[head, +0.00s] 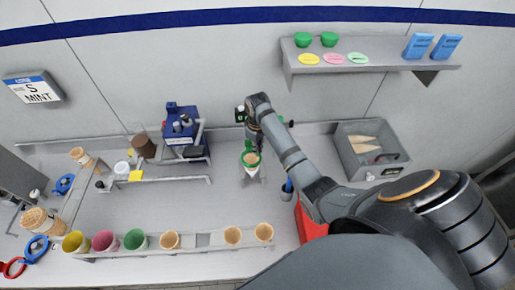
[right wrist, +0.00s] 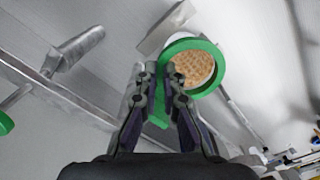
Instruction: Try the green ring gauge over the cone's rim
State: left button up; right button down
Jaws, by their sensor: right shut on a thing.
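The green ring gauge (head: 251,159) is near the middle of the counter in the head view, with its ring over a waffle cone (head: 252,170). My right gripper (head: 252,143) is shut on the gauge's handle, just behind the ring. In the right wrist view, my right gripper (right wrist: 160,72) has the handle between its fingers, and the green ring (right wrist: 216,54) frames the cone's waffle surface (right wrist: 196,67). The cone sits off-centre within the ring in this view. I cannot tell whether the ring is around the rim or above it. My left gripper is not in view.
A rack (head: 203,240) of coloured cups and cones runs along the front. A blue machine (head: 182,128) stands at the back left, and a grey bin (head: 389,172) with cones at the right. A red container (head: 309,224) is below my right arm.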

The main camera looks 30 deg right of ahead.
jog(key=shift+f, duration=0.3)
jog(key=shift+r, duration=0.2)
jog(key=shift+r, duration=0.25)
jog(key=shift+f, duration=0.4)
dwell(1.5)
jog(key=c, duration=1.4)
grip_release()
notch_tip(320, 180, up, 8)
jog(key=shift+f, duration=0.25)
jog(key=shift+s+f, duration=0.1)
jog(key=shift+f, duration=0.05)
